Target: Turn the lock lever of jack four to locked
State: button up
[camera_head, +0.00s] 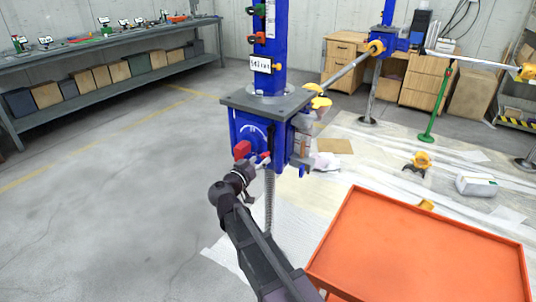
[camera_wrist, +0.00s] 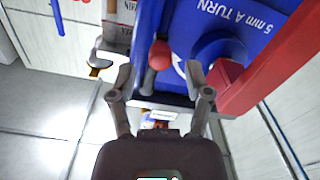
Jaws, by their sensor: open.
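A blue screw jack (camera_head: 250,130) stands in the middle of the head view under a grey plate. The white label on its column is too small to read surely. In the wrist view its blue housing (camera_wrist: 208,22) carries the words "5 mm A TURN". A small red rounded knob (camera_wrist: 160,54) shows between and just beyond the fingertips of my gripper (camera_wrist: 160,78). The gripper is open, and I see no clear contact with the knob. A larger red bar (camera_wrist: 270,68) lies close to the right finger. In the head view my gripper (camera_head: 254,166) is at the jack's lower front.
An orange tray (camera_head: 342,236) is at the lower right. A grey workbench (camera_head: 120,46) with bins lines the left wall. Wooden drawers (camera_head: 345,64) stand behind. Pale sheets with scattered parts cover the floor at right; the floor at left is clear.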

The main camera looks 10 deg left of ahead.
jog(key=shift+x, duration=2.5)
grip_shut()
